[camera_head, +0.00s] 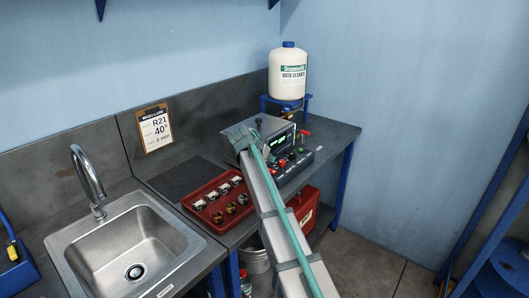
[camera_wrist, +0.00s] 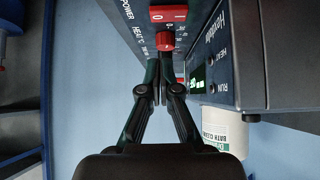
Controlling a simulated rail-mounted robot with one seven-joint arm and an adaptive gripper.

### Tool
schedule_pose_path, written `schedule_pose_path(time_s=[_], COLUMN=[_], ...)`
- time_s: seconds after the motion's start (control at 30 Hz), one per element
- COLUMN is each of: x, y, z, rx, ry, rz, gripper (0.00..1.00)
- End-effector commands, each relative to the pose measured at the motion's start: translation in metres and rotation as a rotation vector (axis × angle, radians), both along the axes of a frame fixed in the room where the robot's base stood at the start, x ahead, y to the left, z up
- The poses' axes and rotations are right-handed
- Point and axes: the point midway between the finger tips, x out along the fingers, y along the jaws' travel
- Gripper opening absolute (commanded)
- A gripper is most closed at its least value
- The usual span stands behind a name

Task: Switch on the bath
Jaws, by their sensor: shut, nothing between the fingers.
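The bath (camera_head: 276,128) stands on the bench's right part, with a lit green display and a dark front panel; my arm covers part of it. In the wrist view the bath's control panel (camera_wrist: 120,12) carries the words POWER and HEAT °C. A red power switch (camera_wrist: 168,14) with white marks sits at the top, and a red knob (camera_wrist: 166,41) lies just below it. I cannot tell which way the switch is set. My gripper (camera_wrist: 159,92) is shut and empty, its fingertips below the red knob in that view. Contact with the panel cannot be made out.
A white bath cleaner bottle (camera_head: 287,75) stands on a blue stand (camera_head: 270,105) behind the bath. A red tray (camera_head: 193,201) of small parts lies left of my arm. The sink (camera_head: 136,252) is farther left. A clipboard (camera_head: 155,128) leans against the wall.

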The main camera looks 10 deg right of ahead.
Motion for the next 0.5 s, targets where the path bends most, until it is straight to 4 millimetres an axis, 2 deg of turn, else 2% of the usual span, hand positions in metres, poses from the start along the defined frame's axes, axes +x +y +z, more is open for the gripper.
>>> schedule_pose_path(time_s=[0.1,0.3,0.5], x=[0.01,0.008,0.008], y=[-0.011,-0.009,-0.009], z=[-0.015,-0.039,-0.051], rx=[0.0,0.0,0.001], ry=[0.003,0.001,-0.001], rz=[-0.001,0.001,0.0], gripper=[0.0,0.0,0.0])
